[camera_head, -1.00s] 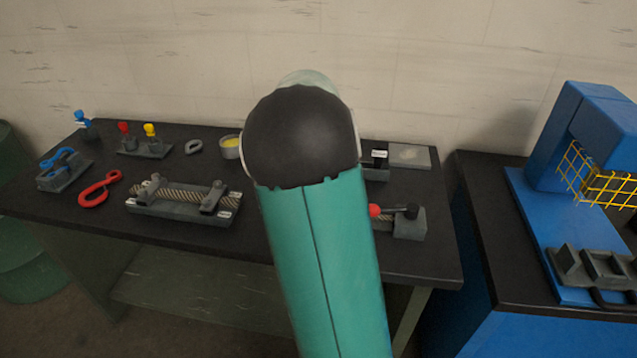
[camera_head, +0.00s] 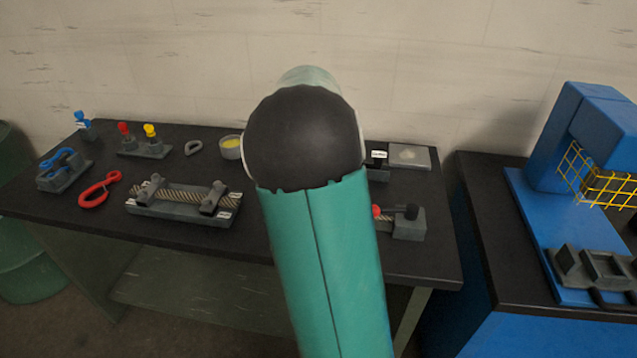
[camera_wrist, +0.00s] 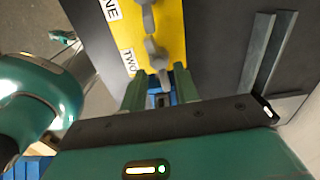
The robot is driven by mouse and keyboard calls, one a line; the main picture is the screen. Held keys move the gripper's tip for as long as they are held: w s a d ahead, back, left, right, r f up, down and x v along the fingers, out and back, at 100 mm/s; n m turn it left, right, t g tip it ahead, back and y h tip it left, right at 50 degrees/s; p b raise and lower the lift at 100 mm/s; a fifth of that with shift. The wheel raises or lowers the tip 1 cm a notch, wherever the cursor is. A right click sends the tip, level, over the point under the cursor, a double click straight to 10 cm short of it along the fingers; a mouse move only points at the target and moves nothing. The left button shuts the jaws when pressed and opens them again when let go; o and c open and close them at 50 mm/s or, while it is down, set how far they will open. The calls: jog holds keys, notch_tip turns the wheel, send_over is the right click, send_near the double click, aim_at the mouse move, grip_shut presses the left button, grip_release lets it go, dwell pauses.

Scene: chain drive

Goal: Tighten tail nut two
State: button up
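In the wrist view a yellow plate (camera_wrist: 118,32) carries a "TWO" label (camera_wrist: 129,61) and part of another label ending in "NE". A row of grey lobed metal parts runs down the plate. The lowest grey part (camera_wrist: 163,78), below the "TWO" label, lies at the fingertips; I cannot tell for certain that it is tail nut two. My gripper (camera_wrist: 160,88) has its two green fingers apart, one on each side of this part, with blue showing between them. Contact is not clear. In the head view my arm hides the gripper.
The dark bench (camera_head: 85,225) holds a chain fixture (camera_head: 180,208), red pliers (camera_head: 97,190), a blue tool (camera_head: 62,163) and a round cup (camera_head: 230,148). A blue machine (camera_head: 590,140) with a yellow mesh guard (camera_head: 605,185) stands at right. Grey bars (camera_wrist: 262,55) lie right of the plate.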

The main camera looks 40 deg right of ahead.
notch_tip(320, 180, up, 12)
dwell(0.3)
